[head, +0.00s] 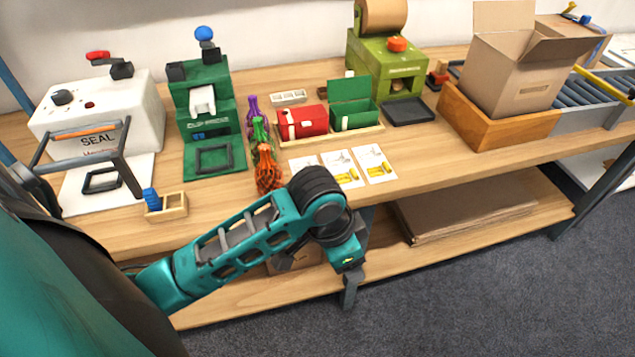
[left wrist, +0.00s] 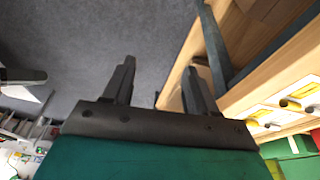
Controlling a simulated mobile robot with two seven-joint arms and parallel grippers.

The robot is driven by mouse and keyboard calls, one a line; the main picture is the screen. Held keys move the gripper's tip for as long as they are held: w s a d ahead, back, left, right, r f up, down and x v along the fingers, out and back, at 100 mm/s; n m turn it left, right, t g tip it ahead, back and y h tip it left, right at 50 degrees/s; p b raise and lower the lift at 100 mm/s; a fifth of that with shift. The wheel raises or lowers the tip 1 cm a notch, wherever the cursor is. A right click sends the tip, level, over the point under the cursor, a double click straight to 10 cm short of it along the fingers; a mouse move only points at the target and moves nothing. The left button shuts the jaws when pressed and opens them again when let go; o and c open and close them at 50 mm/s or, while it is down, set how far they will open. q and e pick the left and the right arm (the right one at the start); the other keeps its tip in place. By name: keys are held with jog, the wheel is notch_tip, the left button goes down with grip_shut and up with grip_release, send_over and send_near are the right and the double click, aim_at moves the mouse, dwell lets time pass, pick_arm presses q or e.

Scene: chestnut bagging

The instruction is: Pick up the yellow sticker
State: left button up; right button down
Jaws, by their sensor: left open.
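Yellow shapes (head: 350,178) show on white cards lying flat near the front edge of the table. I cannot tell whether any of them is a separate sticker. Yellow shapes on cards also show at the right of the left wrist view (left wrist: 290,103). My left gripper (head: 349,288) points down beyond the table's front edge, below and in front of the cards, apart from them. In the left wrist view the left gripper (left wrist: 160,85) has its fingers spread and empty over grey floor. My left arm partly hides the table edge near the cards. My right gripper is not in view.
Red (head: 301,122) and green (head: 352,103) boxes stand behind the cards. Net bags (head: 268,170) are to their left. A white sealer (head: 100,112), a green machine (head: 208,110) and a cardboard box (head: 510,70) stand on the table. A lower shelf (head: 520,215) holds flat cardboard.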

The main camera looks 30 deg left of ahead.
pick_arm(q)
jog(key=w+a+r+g+y, duration=0.2)
jog(key=w+a+r, duration=1.1)
jog(key=w+a, duration=0.2)
jog(key=shift+m, duration=0.4)
notch_tip(320, 180, down, 8)
jog(key=shift+w+d+r+b, duration=0.15)
jog(key=shift+r+b, duration=0.1)
jog(key=shift+b, duration=0.2)
jog(key=shift+s+f+b, duration=0.15)
jog(key=shift+s+f, duration=0.05)
jog(key=shift+f, duration=1.15)
jog(key=shift+s+f+b, duration=0.15)
jog(key=shift+f, duration=1.2)
jog(key=shift+c, duration=0.2)
grip_shut()
